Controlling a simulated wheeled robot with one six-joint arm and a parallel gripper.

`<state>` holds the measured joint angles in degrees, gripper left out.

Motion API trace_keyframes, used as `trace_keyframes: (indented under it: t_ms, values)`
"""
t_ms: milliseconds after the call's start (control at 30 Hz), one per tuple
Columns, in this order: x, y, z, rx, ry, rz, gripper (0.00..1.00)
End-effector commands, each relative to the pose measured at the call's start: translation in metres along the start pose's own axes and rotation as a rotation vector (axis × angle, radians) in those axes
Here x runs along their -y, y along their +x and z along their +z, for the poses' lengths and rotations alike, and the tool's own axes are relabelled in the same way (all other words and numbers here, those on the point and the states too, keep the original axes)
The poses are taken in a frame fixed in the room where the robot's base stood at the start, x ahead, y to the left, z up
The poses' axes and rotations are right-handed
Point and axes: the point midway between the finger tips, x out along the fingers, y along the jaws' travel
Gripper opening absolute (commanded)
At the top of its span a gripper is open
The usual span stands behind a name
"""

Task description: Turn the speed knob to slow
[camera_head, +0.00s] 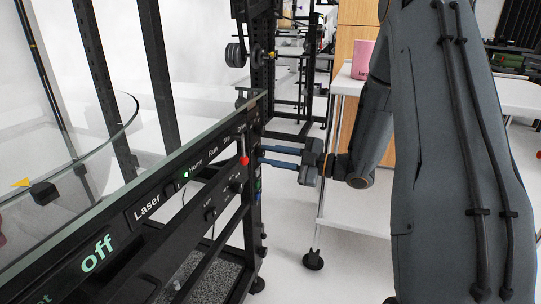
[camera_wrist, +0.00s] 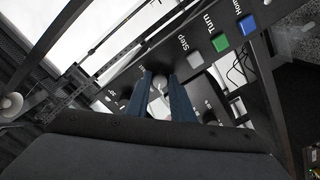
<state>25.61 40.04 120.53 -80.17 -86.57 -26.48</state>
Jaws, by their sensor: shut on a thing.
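The black control panel (camera_head: 190,180) of the turntable runs along its front edge in the head view. My gripper (camera_head: 262,155) reaches the panel's far end from the right with its two blue fingers. In the wrist view the fingers of my gripper (camera_wrist: 161,84) are closed around a small pale round knob (camera_wrist: 160,82), which I take to be the speed knob. Its pointer and slow mark cannot be read, and the fingers hide part of it.
In the wrist view, a grey button (camera_wrist: 194,59), a green button (camera_wrist: 220,42) and a blue button (camera_wrist: 247,25) sit close by. A red button (camera_head: 244,160) shows in the head view. A white table (camera_head: 347,84) with a pink cup (camera_head: 362,60) stands behind.

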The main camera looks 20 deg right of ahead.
Motion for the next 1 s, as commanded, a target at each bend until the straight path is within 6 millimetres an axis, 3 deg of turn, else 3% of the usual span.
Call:
trace_keyframes:
  t_ms: [367,400,500,833,1000]
  values:
    - [0.0,0.0,0.0,0.0,-0.005,-0.001,0.0]
    - [0.0,0.0,0.0,0.0,-0.005,-0.001,0.24]
    - [0.0,0.0,0.0,0.0,-0.005,-0.001,0.4]
    - [0.0,-0.003,0.0,0.001,-0.004,0.0,0.4]
    - [-0.001,-0.023,0.0,0.003,-0.004,0.002,0.4]
